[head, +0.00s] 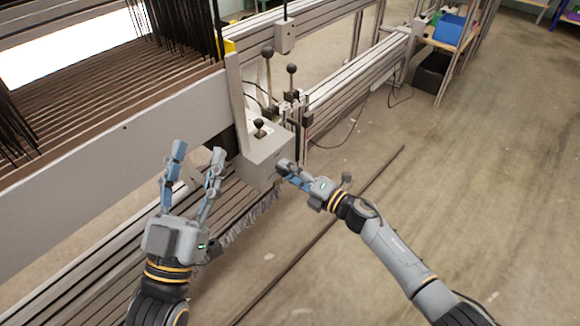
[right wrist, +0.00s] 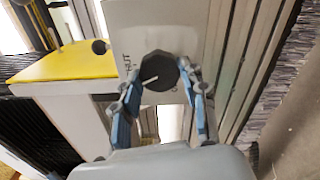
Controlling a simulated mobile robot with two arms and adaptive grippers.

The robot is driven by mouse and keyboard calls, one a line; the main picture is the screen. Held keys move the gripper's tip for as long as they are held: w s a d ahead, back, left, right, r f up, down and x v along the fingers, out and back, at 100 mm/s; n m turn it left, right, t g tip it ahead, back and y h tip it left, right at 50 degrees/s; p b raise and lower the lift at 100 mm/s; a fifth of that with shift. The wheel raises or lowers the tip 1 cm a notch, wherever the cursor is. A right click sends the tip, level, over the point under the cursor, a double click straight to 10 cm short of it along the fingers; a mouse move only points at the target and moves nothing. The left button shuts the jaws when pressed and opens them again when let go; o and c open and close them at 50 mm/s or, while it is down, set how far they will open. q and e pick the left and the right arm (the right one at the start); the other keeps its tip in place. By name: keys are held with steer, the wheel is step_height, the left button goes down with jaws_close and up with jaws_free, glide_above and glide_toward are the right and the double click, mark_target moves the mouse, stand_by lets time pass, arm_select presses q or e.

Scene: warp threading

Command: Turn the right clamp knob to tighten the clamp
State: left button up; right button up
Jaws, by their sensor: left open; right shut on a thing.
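The clamp knob (right wrist: 159,71) is a dark, many-sided knob with a white pointer line, on the face of a light grey box in the right wrist view. The fingertips of my right gripper (right wrist: 163,90) are closed on either side of it.
Black-knobbed levers (head: 267,52) stand on and behind the box. Dark warp bars (head: 150,70) fill the upper left. A blue bin (head: 452,30) sits on a shelf at the back right. The concrete floor (head: 470,170) on the right is clear.

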steer(key=m+p, duration=0.2)
steer(key=m, duration=0.2)
steer(key=shift+r+m, duration=0.1)
steer(key=shift+m, duration=0.3)
arm_select(q)
step_height(320, 180, down, 14)
steer(key=w+a+g+y, duration=0.1)
steer(key=g+y, duration=0.1)
steer(key=g, duration=0.6)
steer(key=shift+w+a+r+g+y+p, duration=0.15)
steer(key=shift+w+a+g+y+p, duration=0.15)
steer(key=shift+w+y+p, duration=0.1)
arm_select(e)
steer(key=shift+m, duration=0.4)
steer(key=o, duration=1.2)
steer(key=shift+c, duration=0.2)
arm_select(q)
steer(key=shift+d, duration=0.1)
arm_select(e)
steer(key=shift+s+d, duration=0.1)
steer(key=shift+d, duration=0.05)
steer(key=v, duration=1.1)
steer(key=shift+s+d, duration=0.25)
steer(key=shift+d, duration=0.05)
